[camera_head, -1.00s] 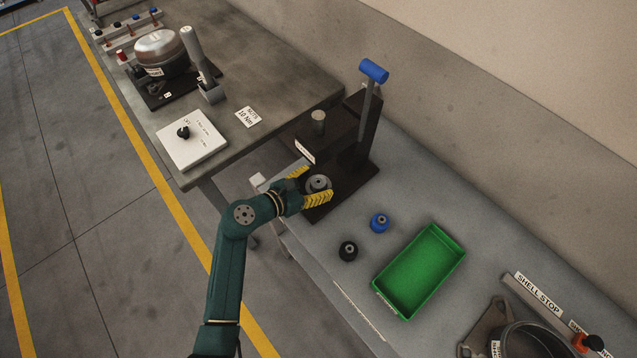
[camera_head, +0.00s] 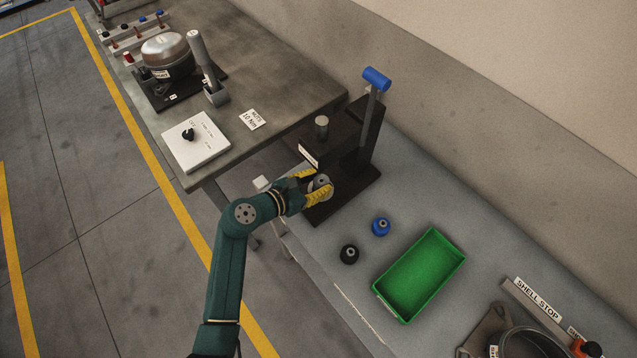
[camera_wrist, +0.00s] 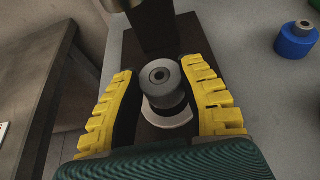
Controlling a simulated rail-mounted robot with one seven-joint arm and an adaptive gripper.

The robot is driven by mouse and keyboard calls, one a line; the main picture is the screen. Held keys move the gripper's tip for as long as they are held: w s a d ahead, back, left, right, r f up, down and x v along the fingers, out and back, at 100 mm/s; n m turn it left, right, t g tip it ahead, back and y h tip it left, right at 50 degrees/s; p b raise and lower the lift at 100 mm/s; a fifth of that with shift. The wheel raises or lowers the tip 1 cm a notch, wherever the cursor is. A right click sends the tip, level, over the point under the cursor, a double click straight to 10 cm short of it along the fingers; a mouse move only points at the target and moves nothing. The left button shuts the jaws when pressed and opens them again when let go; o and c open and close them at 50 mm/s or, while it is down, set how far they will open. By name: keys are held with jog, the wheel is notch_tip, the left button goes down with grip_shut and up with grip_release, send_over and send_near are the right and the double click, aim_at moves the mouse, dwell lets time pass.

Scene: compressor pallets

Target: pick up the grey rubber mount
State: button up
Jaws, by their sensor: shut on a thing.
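The grey rubber mount (camera_head: 319,182) is a round grey piece with a hole in its top. It stands upright at the dark base of a press (camera_head: 340,196) with a blue-handled lever. In the wrist view the mount (camera_wrist: 163,82) sits between the two yellow fingers, with a pale crescent plate just below it. My gripper (camera_head: 313,184) is shut on the mount, one finger on each side. Its lower part is partly hidden by a finger in the head view. I cannot tell whether it is clear of the base.
A black mount (camera_head: 348,254) and a blue mount (camera_head: 381,227) stand on the grey bench, beside an empty green tray (camera_head: 420,276). The press column (camera_head: 368,135) rises close behind my gripper. A second table (camera_head: 285,84) at the left holds a compressor (camera_head: 168,57) and a white box.

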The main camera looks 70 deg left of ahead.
notch_tip(320, 180, up, 2)
jog(key=shift+p, duration=0.3)
jog(key=s+d+p, duration=0.1)
jog(key=s+d, duration=0.2)
jog(key=s, duration=0.5)
jog(key=s+d+p, duration=0.1)
jog(key=s+d, duration=0.2)
jog(key=s, duration=0.5)
jog(key=shift+s+d+f, duration=0.25)
jog(key=shift+s+f, duration=0.05)
jog(key=shift+s, duration=0.1)
